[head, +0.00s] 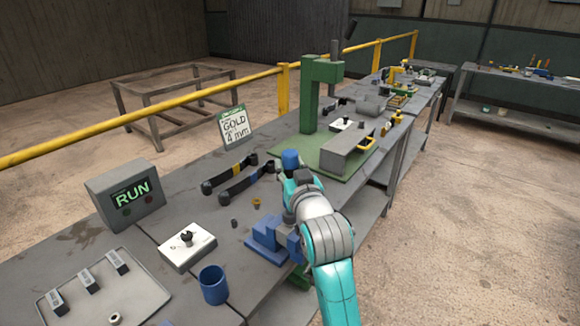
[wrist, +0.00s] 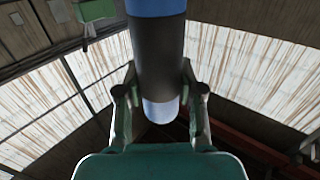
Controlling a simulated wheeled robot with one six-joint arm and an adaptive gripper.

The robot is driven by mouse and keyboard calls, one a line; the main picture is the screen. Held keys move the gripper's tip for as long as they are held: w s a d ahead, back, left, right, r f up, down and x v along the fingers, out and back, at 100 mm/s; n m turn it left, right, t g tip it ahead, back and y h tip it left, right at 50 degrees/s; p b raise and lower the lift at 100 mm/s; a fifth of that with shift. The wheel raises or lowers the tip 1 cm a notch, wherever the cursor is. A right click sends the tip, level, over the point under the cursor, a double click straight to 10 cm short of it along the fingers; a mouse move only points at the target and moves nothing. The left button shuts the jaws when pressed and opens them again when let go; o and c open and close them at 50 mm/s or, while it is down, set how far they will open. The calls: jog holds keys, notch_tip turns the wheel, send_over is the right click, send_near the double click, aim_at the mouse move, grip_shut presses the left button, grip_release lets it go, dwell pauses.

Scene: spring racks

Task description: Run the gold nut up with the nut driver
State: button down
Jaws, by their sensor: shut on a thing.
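In the wrist view the fingers of my gripper (wrist: 160,92) close on both sides of the dark barrel of the nut driver (wrist: 158,60), with a pale blue end below. A small gold piece (head: 256,203), probably the gold nut, sits on the bench left of my arm. It is apart from the driver and too small to show its details.
A blue fixture (head: 268,236) stands close to my arm. A blue cup (head: 213,285), white box with black knob (head: 187,247), RUN box (head: 126,194) and tray (head: 140,292) are nearer left. A sign (head: 234,125) reads GOLD 4 mm. The green press (head: 309,95) rises behind.

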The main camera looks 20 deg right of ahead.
aim_at(290, 152)
jog(key=shift+f, duration=0.3)
dwell(1.0)
jog(key=shift+r, duration=0.1)
jog(key=shift+r, duration=3.5)
